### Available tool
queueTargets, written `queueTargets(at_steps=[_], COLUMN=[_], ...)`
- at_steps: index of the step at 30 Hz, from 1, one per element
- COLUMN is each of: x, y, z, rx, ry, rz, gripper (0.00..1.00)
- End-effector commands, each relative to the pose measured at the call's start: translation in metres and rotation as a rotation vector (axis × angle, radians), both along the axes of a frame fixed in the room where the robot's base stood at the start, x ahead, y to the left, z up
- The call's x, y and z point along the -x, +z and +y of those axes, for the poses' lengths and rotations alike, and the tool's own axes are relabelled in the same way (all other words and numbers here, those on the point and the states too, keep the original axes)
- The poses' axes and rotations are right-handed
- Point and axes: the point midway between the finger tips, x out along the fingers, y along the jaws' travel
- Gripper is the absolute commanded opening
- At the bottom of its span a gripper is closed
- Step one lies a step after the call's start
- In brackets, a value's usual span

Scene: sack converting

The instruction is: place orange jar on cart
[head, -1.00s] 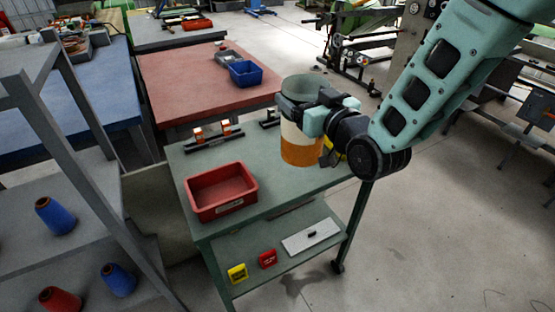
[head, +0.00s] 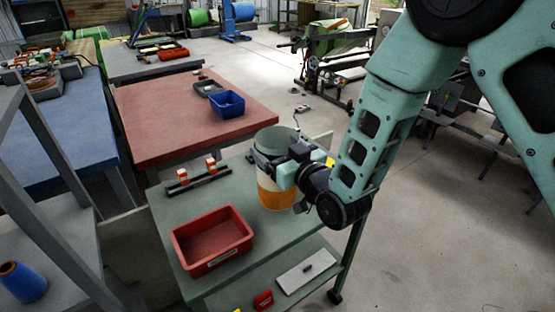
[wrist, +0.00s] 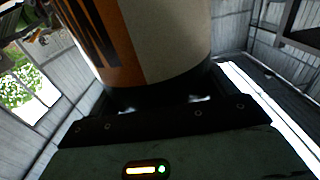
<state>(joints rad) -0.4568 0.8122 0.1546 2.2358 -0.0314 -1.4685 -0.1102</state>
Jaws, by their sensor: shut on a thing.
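The orange jar (head: 277,195) has an orange lower band, a pale middle and a grey-green upper part. It stands upright in the head view, over the right part of the green cart's top (head: 220,197). I cannot tell whether its base touches the cart. My gripper (head: 272,160) is shut on the jar's upper part, reaching in from the right. In the wrist view the jar (wrist: 165,40) fills the upper middle, right against the gripper, and the fingertips are hidden.
A red bin (head: 212,241) sits on the cart's front left. A dark rack with small orange-and-white items (head: 196,177) lies at the back left. The cart top between bin and jar is clear. A red table (head: 180,118) stands behind, and a grey shelf (head: 60,215) stands left.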

Motion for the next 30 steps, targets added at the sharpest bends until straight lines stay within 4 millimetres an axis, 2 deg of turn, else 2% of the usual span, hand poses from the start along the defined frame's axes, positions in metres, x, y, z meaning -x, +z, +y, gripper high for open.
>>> queueTargets(at_steps=[3, 7, 19, 20, 21, 30], x=[0.0, 0.0, 0.0, 0.0, 0.0, 0.0], y=[-0.018, -0.03, -0.035, -0.035, -0.034, -0.031], z=[0.0, 0.0, 0.0, 0.0, 0.0, 0.0], rx=[0.003, 0.001, 0.0, 0.001, 0.001, 0.001], ry=[0.0, -0.001, -0.001, -0.001, -0.001, -0.001], rz=[0.004, 0.002, 0.0, 0.001, 0.001, 0.001], gripper=[0.44, 0.44, 0.44, 0.89, 1.0, 1.0])
